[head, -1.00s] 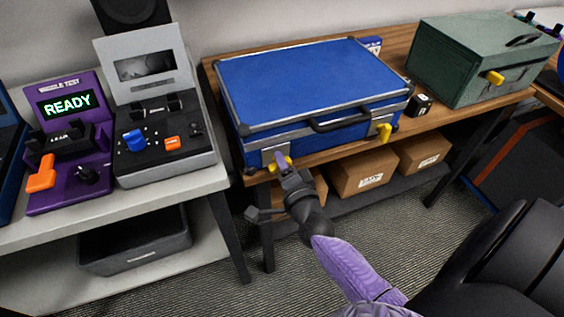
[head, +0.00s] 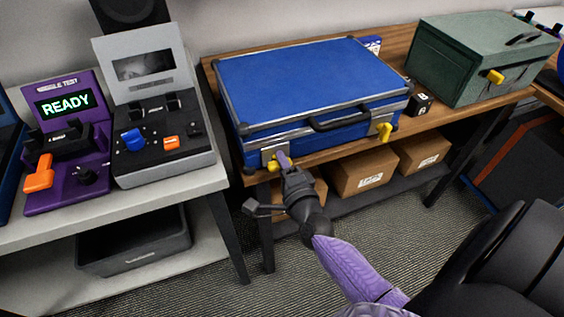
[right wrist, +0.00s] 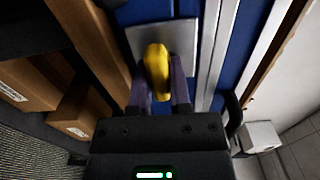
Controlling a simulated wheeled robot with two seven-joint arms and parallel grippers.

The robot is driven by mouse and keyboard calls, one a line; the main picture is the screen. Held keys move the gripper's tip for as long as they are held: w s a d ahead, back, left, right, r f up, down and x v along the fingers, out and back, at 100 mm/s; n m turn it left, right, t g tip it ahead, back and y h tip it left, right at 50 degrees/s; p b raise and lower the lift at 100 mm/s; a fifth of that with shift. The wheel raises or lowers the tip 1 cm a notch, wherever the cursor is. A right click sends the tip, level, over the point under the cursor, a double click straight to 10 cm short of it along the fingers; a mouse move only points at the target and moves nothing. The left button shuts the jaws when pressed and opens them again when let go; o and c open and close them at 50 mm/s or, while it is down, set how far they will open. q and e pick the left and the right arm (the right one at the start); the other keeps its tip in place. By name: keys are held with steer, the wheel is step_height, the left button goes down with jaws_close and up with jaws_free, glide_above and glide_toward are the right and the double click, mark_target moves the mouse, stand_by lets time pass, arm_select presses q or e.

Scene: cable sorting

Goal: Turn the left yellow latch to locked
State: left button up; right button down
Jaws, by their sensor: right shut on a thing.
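The blue case (head: 305,85) lies closed on the wooden bench, with silver edges and a black handle (head: 345,118). Its left yellow latch (head: 271,166) is on a metal plate at the front left. My right gripper (head: 284,163) is at this latch and partly hides it. In the right wrist view, the latch (right wrist: 157,68) sits between the two fingers of the right gripper (right wrist: 160,88), which is shut on it. The right yellow latch (head: 384,131) hangs down on the case's front right. My left gripper is not in view.
The wooden bench (head: 440,118) also holds a green box (head: 475,65) and a small black block (head: 419,103). Cardboard boxes (head: 365,172) stand on the shelf below. A grey table with a purple tester (head: 65,150) and a grey console (head: 165,145) stands at left.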

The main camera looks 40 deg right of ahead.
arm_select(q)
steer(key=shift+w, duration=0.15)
arm_select(e)
steer(key=c, duration=0.6)
jaws_free()
steer(key=shift+o, duration=0.2)
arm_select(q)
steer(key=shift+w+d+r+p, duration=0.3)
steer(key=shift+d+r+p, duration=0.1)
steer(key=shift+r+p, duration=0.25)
arm_select(e)
steer(key=v, duration=1)
